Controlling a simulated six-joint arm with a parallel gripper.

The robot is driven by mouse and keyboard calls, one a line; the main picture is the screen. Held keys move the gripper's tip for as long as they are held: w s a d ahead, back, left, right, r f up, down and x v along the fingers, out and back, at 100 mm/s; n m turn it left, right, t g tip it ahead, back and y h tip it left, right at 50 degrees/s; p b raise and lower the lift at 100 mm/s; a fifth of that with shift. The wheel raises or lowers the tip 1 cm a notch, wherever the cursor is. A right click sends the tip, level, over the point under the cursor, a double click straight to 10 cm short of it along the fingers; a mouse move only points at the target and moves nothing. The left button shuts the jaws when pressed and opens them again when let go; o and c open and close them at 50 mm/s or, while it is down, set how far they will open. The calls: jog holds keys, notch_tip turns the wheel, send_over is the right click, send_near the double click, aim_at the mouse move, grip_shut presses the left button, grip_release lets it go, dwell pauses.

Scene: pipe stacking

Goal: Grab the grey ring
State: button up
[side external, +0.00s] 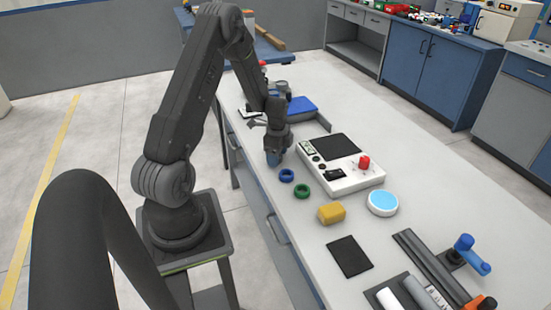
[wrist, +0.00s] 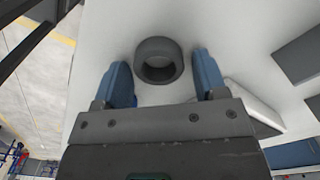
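The grey ring (wrist: 159,45) shows in the wrist view as a dark grey, thick-walled ring on the white table top. My gripper (wrist: 160,75) is open, with one blue finger on each side below the ring in the picture. The ring lies between the lines of the two fingers, with a gap to each, and nothing is held. In the side external view my gripper (side external: 273,158) points down over the table near its left edge, and the grey ring cannot be made out there. A blue ring (side external: 286,175) and a green ring (side external: 302,191) lie in front of my gripper.
A white device with a red knob (side external: 365,161) stands close to the right of my gripper. A yellow block (side external: 331,213), a light-blue round container (side external: 382,203) and a black pad (side external: 349,257) lie nearer the camera. A blue bin (side external: 301,106) stands behind.

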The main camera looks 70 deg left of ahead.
jog(key=c, duration=0.7)
